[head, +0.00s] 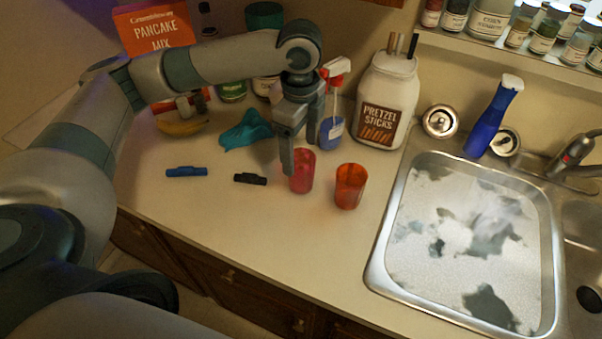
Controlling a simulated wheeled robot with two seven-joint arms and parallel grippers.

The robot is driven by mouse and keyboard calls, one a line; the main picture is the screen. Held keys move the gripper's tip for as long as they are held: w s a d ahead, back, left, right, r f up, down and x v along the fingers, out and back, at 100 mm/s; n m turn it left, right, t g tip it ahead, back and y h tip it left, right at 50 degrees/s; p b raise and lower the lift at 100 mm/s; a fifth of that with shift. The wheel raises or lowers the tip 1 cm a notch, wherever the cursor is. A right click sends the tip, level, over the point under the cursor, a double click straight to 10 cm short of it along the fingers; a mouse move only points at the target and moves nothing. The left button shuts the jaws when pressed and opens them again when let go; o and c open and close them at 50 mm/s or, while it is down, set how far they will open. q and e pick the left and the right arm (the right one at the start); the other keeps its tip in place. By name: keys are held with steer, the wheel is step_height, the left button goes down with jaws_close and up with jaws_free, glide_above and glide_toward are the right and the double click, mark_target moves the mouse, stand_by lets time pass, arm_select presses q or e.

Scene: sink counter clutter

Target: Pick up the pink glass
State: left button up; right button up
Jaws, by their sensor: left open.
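The pink glass (302,172) stands upright on the counter, left of a similar orange-red glass (350,187). My left gripper (299,153) points down at the pink glass. One finger overlaps the glass's left side in the picture; the other finger appears behind or above it. The jaws are open, and I cannot tell whether a finger touches the glass. My right gripper does not show.
A blue marker-like item (186,172) and a black one (250,179) lie to the left. The sink (378,262) is at right. The front counter is clear.

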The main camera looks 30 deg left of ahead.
mark_target(301, 162)
arm_select(q)
steer(key=shift+f+p, duration=0.6)
steer(key=shift+f, duration=0.15)
steer(key=shift+w+f+p, duration=0.2)
steer(key=shift+f+p, duration=0.35)
steer(key=shift+f, duration=1.3)
steer(key=shift+c, duration=0.7)
steer(key=c, duration=1.1)
steer(key=shift+r, duration=0.1)
steer(key=shift+r+b, duration=1.35)
steer(key=shift+r, duration=3.65)
